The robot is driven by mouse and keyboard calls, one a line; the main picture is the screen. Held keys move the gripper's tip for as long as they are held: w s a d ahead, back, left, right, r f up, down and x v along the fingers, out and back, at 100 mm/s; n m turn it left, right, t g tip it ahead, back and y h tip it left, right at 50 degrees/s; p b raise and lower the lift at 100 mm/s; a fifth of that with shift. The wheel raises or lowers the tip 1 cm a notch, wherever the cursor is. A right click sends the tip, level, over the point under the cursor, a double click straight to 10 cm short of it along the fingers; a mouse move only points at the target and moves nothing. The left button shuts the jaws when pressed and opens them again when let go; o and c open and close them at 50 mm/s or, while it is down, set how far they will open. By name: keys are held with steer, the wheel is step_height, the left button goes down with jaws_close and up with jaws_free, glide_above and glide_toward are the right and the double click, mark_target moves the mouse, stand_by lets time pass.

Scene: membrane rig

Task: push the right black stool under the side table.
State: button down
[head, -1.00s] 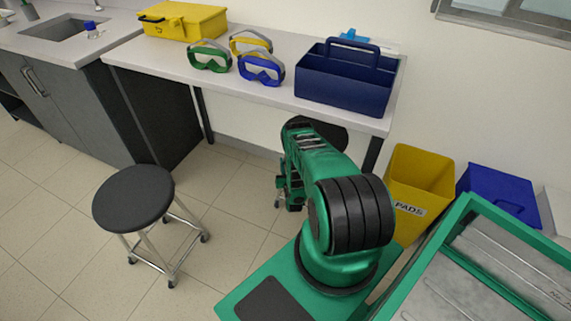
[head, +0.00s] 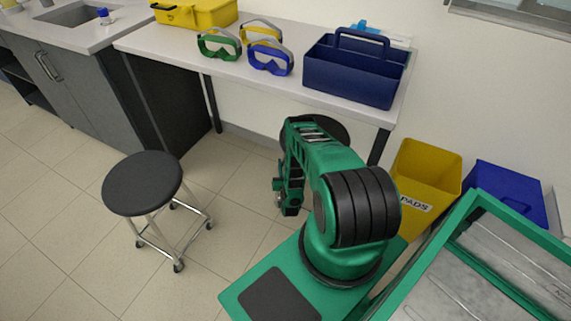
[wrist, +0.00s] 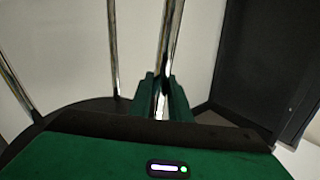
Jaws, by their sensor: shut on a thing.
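The right black stool's round seat (head: 334,129) shows at the front edge of the side table (head: 180,47), partly hidden behind my green arm. Whether the seat is under the tabletop is hard to tell. My gripper hangs low beside this stool in the head view, mostly hidden by my arm. In the wrist view, my gripper (wrist: 163,97) has its two green fingers closed around a chrome stool leg (wrist: 170,45). Other chrome legs and the dark seat underside (wrist: 95,106) show around it. A second black stool (head: 142,183) stands apart on the floor to the left.
A dark cabinet (head: 172,105) bounds the table's open space at left. The table's right leg (head: 379,147) stands near the stool. A yellow bin (head: 425,177) and a blue bin (head: 505,192) are at right. Goggles and a blue tote (head: 350,80) sit on the table.

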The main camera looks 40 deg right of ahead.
steer(key=c, duration=1.6)
jaws_free()
steer(key=shift+o, duration=0.2)
steer(key=shift+s, duration=0.1)
steer(key=v, duration=1)
steer(key=shift+s+a, duration=0.2)
steer(key=shift+s, duration=0.1)
